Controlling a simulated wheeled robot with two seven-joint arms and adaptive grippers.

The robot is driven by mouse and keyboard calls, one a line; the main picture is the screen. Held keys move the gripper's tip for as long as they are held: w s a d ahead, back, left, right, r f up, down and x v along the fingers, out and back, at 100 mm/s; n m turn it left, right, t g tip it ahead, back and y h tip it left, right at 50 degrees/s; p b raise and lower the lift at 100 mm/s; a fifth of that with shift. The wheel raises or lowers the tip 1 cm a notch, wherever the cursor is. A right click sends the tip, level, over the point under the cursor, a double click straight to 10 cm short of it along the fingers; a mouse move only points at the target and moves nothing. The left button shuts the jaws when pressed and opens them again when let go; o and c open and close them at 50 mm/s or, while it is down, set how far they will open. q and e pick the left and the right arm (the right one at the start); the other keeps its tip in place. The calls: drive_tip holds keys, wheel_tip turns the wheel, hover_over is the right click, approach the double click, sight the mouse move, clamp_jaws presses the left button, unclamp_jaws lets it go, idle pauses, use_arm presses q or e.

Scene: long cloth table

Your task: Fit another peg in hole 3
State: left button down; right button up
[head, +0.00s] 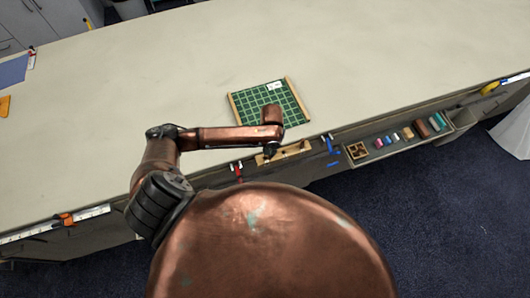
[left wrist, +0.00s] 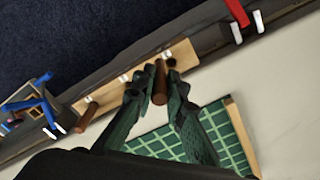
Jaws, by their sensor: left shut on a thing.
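My left gripper (left wrist: 156,80) is shut on a brown cylindrical peg (left wrist: 160,88), which stands between its two green fingers. The held peg is over the wooden hole board (left wrist: 111,88), near a dark hole (left wrist: 172,63) at its right end. Whether the peg's far end touches the board or is in a hole cannot be told. Another brown peg (left wrist: 87,114) stands at the board's left end. In the head view the left gripper (head: 270,151) is over the board (head: 294,150), and my arm hides part of both. My right gripper is not in view.
A green gridded mat with wooden side strips (head: 239,108) lies on the table (head: 180,90) beside the board. A tray (head: 383,146) with several small coloured blocks is at the right along the edge. Red-handled (left wrist: 238,14) and blue-handled (left wrist: 44,103) tools flank the board.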

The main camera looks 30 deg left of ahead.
use_arm(q)
drive_tip(key=shift+w+a+f, duration=0.1)
drive_tip(key=shift+a+f, duration=0.3)
drive_tip(key=shift+f, duration=0.55)
drive_tip(key=shift+w+a+f, duration=0.1)
drive_tip(key=shift+a+f, duration=0.3)
drive_tip(key=shift+f, duration=0.55)
drive_tip(key=shift+a+f, duration=0.4)
drive_tip(key=shift+f, duration=0.55)
drive_tip(key=shift+f, duration=0.1)
drive_tip(key=c, duration=2.2)
unclamp_jaws()
drive_tip(key=shift+c, duration=0.2)
wheel_tip(320, 180, up, 12)
drive_tip(key=shift+d, duration=0.1)
